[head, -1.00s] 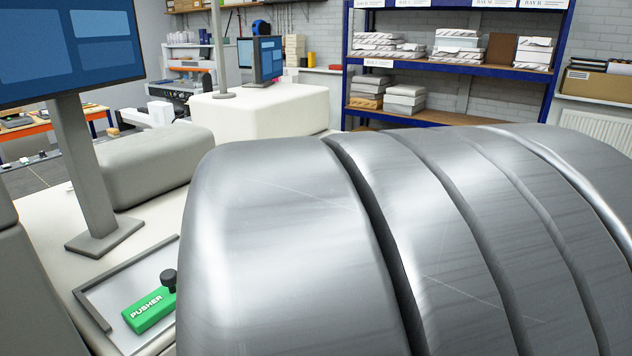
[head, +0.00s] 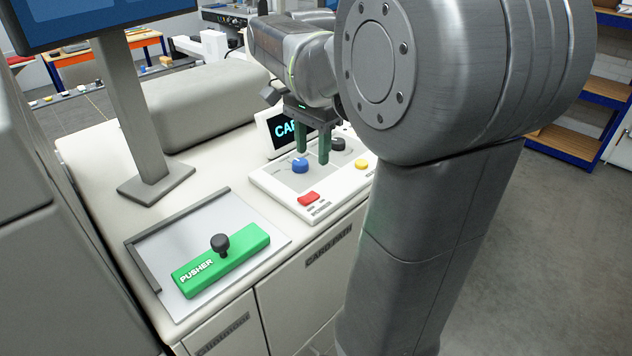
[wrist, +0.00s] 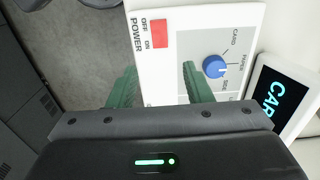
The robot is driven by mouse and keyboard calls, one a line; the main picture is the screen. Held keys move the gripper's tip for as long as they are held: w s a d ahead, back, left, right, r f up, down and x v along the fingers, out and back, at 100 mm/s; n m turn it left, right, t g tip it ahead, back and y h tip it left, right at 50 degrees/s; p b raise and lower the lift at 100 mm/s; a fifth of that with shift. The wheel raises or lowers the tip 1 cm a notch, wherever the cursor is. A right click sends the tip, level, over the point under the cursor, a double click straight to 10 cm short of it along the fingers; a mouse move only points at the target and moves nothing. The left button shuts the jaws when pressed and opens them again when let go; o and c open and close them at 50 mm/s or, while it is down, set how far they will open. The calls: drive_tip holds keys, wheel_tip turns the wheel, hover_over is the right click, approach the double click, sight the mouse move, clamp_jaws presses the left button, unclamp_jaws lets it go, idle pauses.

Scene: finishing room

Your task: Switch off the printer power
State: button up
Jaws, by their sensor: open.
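The power switch (head: 308,198) is a red rocker on the front edge of a white control panel (head: 265,182). In the wrist view the red switch (wrist: 159,33) sits beside the printed words POWER, OFF and ON. Which side is pressed cannot be told. My gripper (head: 313,157) has green fingers pointing down over the panel, behind the red switch and near a blue knob (head: 299,165). In the wrist view my gripper (wrist: 159,70) is open and empty, its fingers apart, with the switch ahead between their lines. The blue knob (wrist: 214,66) is right of the right finger.
A yellow button (head: 362,164) and a black knob (head: 338,144) are also on the panel. A lit display (head: 283,130) stands behind it. A green pusher block (head: 228,260) with a black knob lies on a tray at left. A monitor post (head: 137,110) rises behind the tray.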

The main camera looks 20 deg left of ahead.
sight(313, 194)
wheel_tip(313, 194, down, 10)
drive_tip(key=shift+r, duration=0.1)
drive_tip(key=shift+c, duration=0.3)
